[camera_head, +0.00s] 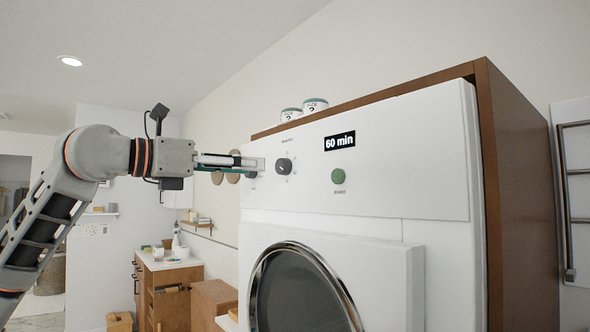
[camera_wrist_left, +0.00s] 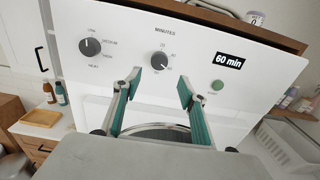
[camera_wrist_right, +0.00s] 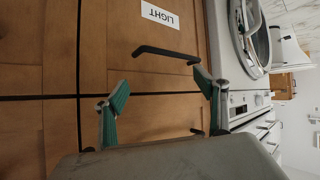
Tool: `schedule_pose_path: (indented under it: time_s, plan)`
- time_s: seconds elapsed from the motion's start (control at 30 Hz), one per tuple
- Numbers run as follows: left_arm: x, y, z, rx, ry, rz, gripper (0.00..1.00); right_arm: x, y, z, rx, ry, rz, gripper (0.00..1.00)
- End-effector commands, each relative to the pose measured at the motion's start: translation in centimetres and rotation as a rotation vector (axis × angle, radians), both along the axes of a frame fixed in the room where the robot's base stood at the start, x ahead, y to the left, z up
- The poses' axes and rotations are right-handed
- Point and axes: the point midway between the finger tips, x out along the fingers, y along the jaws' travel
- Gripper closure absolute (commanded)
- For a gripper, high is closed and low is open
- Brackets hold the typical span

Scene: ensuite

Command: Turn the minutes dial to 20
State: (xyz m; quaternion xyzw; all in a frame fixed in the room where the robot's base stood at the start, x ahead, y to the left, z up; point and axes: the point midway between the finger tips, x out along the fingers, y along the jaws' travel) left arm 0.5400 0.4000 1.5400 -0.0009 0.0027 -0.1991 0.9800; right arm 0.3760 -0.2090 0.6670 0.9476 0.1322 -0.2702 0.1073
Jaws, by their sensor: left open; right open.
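The minutes dial (camera_head: 284,166) is a dark round knob on the white dryer's upper panel. In the left wrist view the minutes dial (camera_wrist_left: 158,60) sits under the word MINUTES, and its light mark appears to point to the lower right. The display (camera_head: 339,141) reads 60 min. My left gripper (camera_head: 259,163) is open and empty, at the panel to the left of the minutes dial in the head view. In the left wrist view its open fingertips (camera_wrist_left: 160,84) lie just below the dial. My right gripper (camera_wrist_right: 161,84) is open and empty.
A heat dial (camera_wrist_left: 90,46) is left of the minutes dial. A round green button (camera_head: 338,176) is below the display. The dryer door (camera_head: 300,290) is below the panel. The right wrist view shows a wooden cabinet with a dark handle (camera_wrist_right: 165,52) and a LIGHT label.

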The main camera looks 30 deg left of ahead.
Motion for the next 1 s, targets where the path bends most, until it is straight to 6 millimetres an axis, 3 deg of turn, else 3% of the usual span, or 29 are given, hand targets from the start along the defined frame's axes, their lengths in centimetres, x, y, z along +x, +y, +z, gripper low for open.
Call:
schedule_pose_path:
  time_s: [0.13, 0.3, 0.6, 1.0]
  plan:
    - [0.3, 0.1, 0.4, 0.001, -0.005, 0.011, 0.58, -0.9, 0.4, -0.3, 0.005, 0.017, 0.003, 0.28]
    - [2.4, -0.9, 0.4, 0.002, -0.003, 0.008, 0.58, -1.9, 0.9, -0.7, 0.013, 0.039, 0.001, 0.28]
    - [6.2, -2.4, 0.3, 0.001, -0.004, 0.008, 0.58, -1.5, 0.9, 0.3, 0.015, 0.031, -0.002, 0.28]
    - [7.1, -2.7, 0.2, 0.002, -0.003, 0.008, 0.58, -1.0, 0.7, 0.9, 0.012, 0.018, -0.001, 0.28]
